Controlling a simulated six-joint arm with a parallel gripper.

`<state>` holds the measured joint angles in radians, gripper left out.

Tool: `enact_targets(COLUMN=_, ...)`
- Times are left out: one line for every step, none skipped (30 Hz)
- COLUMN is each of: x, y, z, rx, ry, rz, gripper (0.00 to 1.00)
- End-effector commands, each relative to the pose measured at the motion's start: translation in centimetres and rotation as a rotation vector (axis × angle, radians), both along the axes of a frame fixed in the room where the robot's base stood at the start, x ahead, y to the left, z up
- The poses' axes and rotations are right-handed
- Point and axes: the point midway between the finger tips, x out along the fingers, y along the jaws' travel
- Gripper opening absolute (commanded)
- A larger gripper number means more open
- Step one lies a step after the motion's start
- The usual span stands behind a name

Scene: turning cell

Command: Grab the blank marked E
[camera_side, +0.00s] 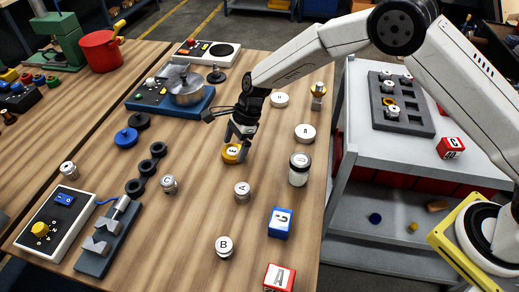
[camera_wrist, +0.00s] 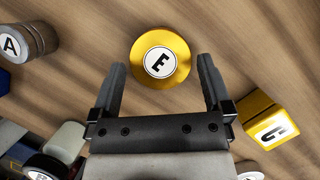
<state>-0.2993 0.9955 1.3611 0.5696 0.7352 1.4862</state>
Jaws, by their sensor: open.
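I cannot tell from these views whether a finger touches the blank.
Blanks marked A (camera_side: 242,190), B (camera_side: 224,246) and G (camera_side: 169,184) stand nearby, with a white jar (camera_side: 299,169) to the right. A blue cube (camera_side: 281,222) and red cube (camera_side: 279,278) sit in front. A yellow cube (camera_wrist: 264,122) is at right in the wrist view.

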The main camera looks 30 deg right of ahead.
Motion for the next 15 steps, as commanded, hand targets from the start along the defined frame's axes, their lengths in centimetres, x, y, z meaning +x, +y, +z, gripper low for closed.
enact_targets(x=0.01, y=0.2, z=-0.51, rx=0.0, ry=0.001, rz=0.0, gripper=1.0)
enact_targets(x=0.02, y=0.28, z=-0.72, rx=0.0, ry=0.0, rz=0.0, gripper=1.0)
enact_targets(x=0.03, y=0.38, z=-0.91, rx=0.001, ry=-0.001, rz=0.0, gripper=1.0)
enact_targets(x=0.04, y=0.43, z=-1.03, rx=0.001, ry=-0.001, rz=0.0, gripper=1.0)
enact_targets(x=0.05, y=0.46, z=-1.14, rx=0.001, ry=-0.002, rz=-0.001, gripper=1.0)
enact_targets(x=0.05, y=0.49, z=-1.22, rx=0.001, ry=-0.002, rz=-0.001, gripper=1.0)
enact_targets(x=0.05, y=0.51, z=-1.26, rx=0.001, ry=-0.002, rz=-0.001, gripper=1.0)
enact_targets(x=0.06, y=0.51, z=-1.27, rx=0.001, ry=-0.002, rz=-0.001, gripper=1.0)
enact_targets(x=0.06, y=0.51, z=-1.27, rx=0.001, ry=-0.002, rz=-0.001, gripper=1.0)
enact_targets(x=0.06, y=0.51, z=-1.26, rx=0.001, ry=-0.002, rz=-0.001, gripper=1.0)
enact_targets(x=0.06, y=0.51, z=-1.25, rx=0.001, ry=-0.002, rz=-0.001, gripper=1.0)
enact_targets(x=0.06, y=0.51, z=-1.25, rx=0.001, ry=-0.002, rz=-0.001, gripper=1.0)
enact_targets(x=0.06, y=0.51, z=-1.25, rx=0.001, ry=-0.002, rz=-0.001, gripper=1.0)
enact_targets(x=0.06, y=0.5, z=-1.24, rx=0.001, ry=-0.002, rz=-0.001, gripper=1.0)
enact_targets(x=0.05, y=0.51, z=-1.24, rx=0.001, ry=-0.002, rz=-0.001, gripper=1.0)
